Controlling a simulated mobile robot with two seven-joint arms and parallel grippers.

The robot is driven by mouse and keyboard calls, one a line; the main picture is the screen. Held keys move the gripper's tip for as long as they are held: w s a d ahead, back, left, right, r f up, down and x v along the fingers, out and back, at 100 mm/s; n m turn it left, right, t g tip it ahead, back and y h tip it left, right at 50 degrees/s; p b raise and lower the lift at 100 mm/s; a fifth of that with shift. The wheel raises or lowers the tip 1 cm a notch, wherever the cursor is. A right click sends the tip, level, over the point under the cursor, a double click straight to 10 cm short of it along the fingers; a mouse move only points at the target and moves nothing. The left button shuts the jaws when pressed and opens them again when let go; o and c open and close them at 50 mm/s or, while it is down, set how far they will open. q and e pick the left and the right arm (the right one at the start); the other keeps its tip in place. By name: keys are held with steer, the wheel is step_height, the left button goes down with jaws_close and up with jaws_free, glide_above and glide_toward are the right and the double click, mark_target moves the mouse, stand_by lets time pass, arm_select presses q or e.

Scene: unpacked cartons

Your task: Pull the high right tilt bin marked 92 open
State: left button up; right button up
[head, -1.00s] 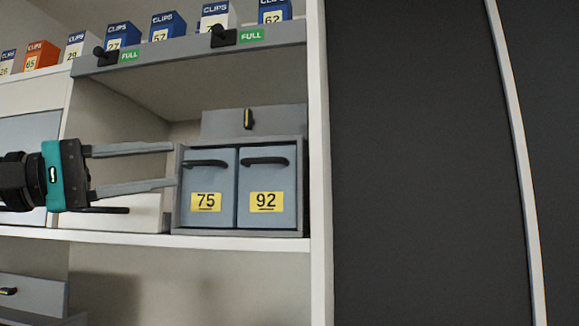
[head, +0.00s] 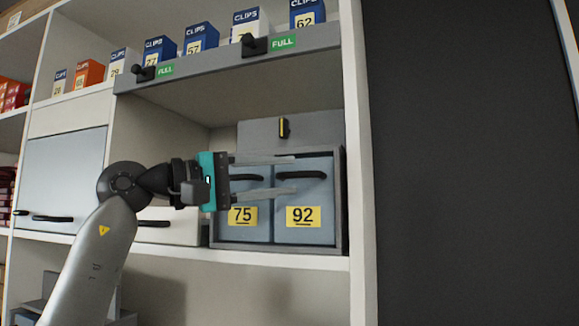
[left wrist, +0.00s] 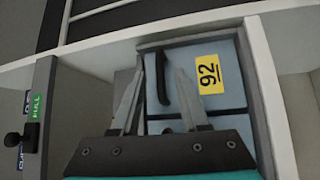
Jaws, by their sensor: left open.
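The tilt bin marked 92 (head: 304,234) is the right one of two blue-grey bins in a grey frame on the shelf. It is shut, with a yellow label and a dark bar handle (head: 304,175) near its top. In the left wrist view, bin 92 (left wrist: 228,92) appears turned sideways. My open, empty left gripper (head: 294,175) reaches across the front of bin 75 (head: 243,235) to bin 92's handle. In the left wrist view its fingertips (left wrist: 160,72) lie on either side of that handle (left wrist: 162,80); contact cannot be told.
A grey panel with a yellow-and-black latch (head: 284,128) stands behind the bin frame. Above is a grey ledge (head: 210,68) with black knobs and green FULL tags, carrying several CLIPS boxes. A white upright (head: 355,150) closes the right side, beside a dark panel.

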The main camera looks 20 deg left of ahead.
arm_select(q)
steer(key=shift+x, duration=1)
jaws_close()
stand_by(0.8)
